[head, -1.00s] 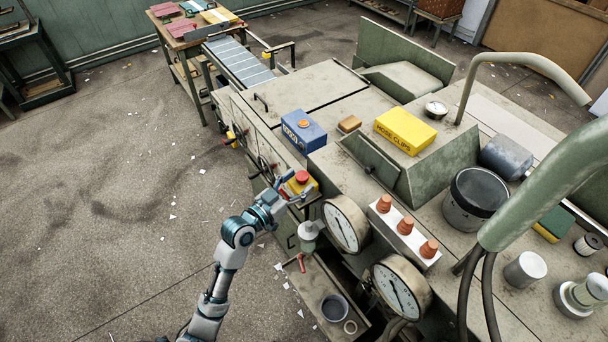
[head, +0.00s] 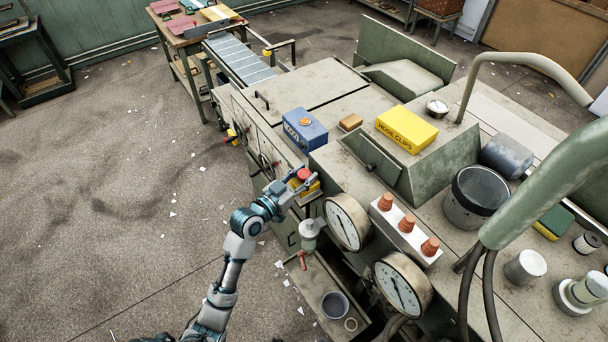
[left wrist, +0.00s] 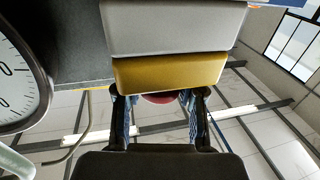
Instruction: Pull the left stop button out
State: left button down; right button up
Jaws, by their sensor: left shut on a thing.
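The stop button is a red mushroom head (head: 304,174) on a yellow box (head: 314,187) at the side of the grey-green machine, left of the large gauges. In the left wrist view the yellow box (left wrist: 168,73) is above the fingers, and part of the red button (left wrist: 160,98) shows between them. My left gripper (head: 292,190) is at the button from the near left side. Its fingers (left wrist: 161,112) are on both sides of the red head and shut on it. The finger contacts are partly hidden. My right gripper is not in view.
Two round gauges (head: 347,222) stand right of the button. A blue box (head: 304,133) and a yellow hose clips box (head: 406,130) lie on the machine top. A low tray with a grey bowl (head: 335,306) is below. Open floor lies to the left.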

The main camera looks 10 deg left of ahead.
pick_arm(q)
jog(key=shift+a+r+p, duration=0.1)
jog(key=shift+r+p, duration=0.5)
jog(key=shift+r, duration=0.15)
jog(key=c, duration=0.7)
grip_release()
jog(key=shift+w, duration=0.1)
jog(key=shift+o, duration=0.2)
jog(key=shift+f, duration=0.1)
jog(key=shift+s, duration=0.25)
jog(key=v, duration=1.1)
jog(key=shift+a, duration=0.2)
jog(key=shift+s+f, duration=0.1)
